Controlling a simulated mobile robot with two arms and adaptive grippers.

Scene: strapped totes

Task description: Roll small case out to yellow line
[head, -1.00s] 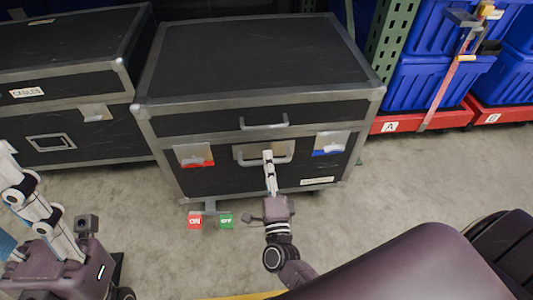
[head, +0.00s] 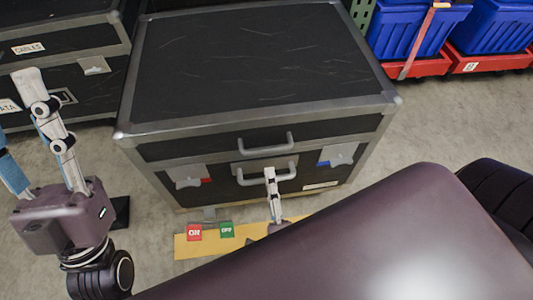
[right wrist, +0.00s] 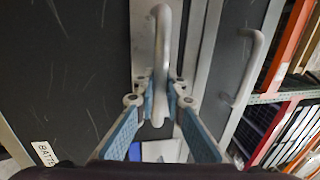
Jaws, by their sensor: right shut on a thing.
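The small case (head: 255,60) is black with grey metal edges and stands upright in the middle of the head view. My right gripper (head: 270,178) is shut on the lower front handle (head: 250,181); the right wrist view shows the fingers around the handle bar (right wrist: 162,45). The yellow line (head: 205,248) lies on the floor at the case's front foot, partly hidden by my arm. A red ON tab (head: 194,233) and green OFF tab (head: 227,230) stick out low at the front, above the line. My left gripper (head: 18,130) is open and empty at the left.
Another black case, labelled CABLES (head: 30,48), stands to the left. Blue totes (head: 410,30) on red dollies (head: 478,63) stand at the back right, with a green rack post (head: 361,12) beside them. Bare floor (head: 430,120) shows right of the small case.

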